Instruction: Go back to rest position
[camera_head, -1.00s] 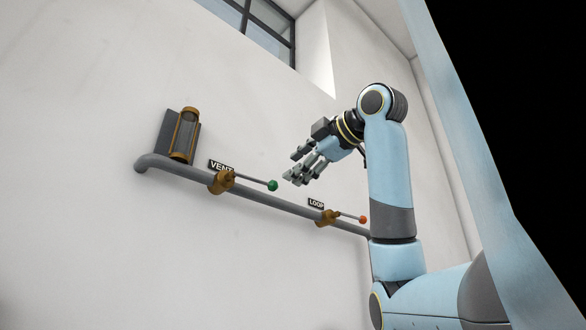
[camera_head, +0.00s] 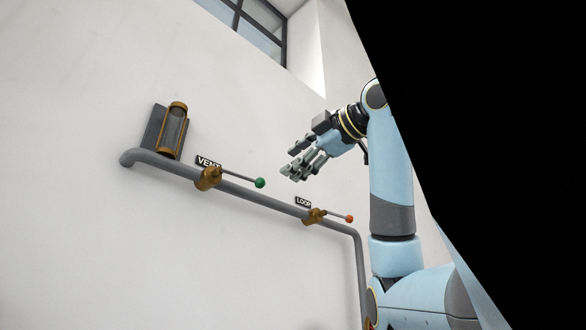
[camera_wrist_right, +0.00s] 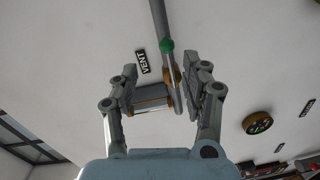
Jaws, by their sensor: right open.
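My right gripper (camera_head: 297,169) is raised in front of the wall, to the right of the VENT lever. Its fingers are open and empty, pointing left, with a gap to the lever's green knob (camera_head: 260,183). In the right wrist view the open fingers (camera_wrist_right: 172,84) frame the VENT valve and its green knob (camera_wrist_right: 167,46) against the wall behind. The VENT lever lies roughly along the pipe, pointing right. The LOOP lever with its orange knob (camera_head: 349,219) sits lower right, below the gripper. My left gripper is in neither view.
A grey pipe (camera_head: 275,203) runs along the white wall and bends down at its right end. A glass cylinder in a brass frame (camera_head: 173,132) stands above its left end. A round dark gauge (camera_wrist_right: 257,123) shows in the right wrist view. A large black area covers the right.

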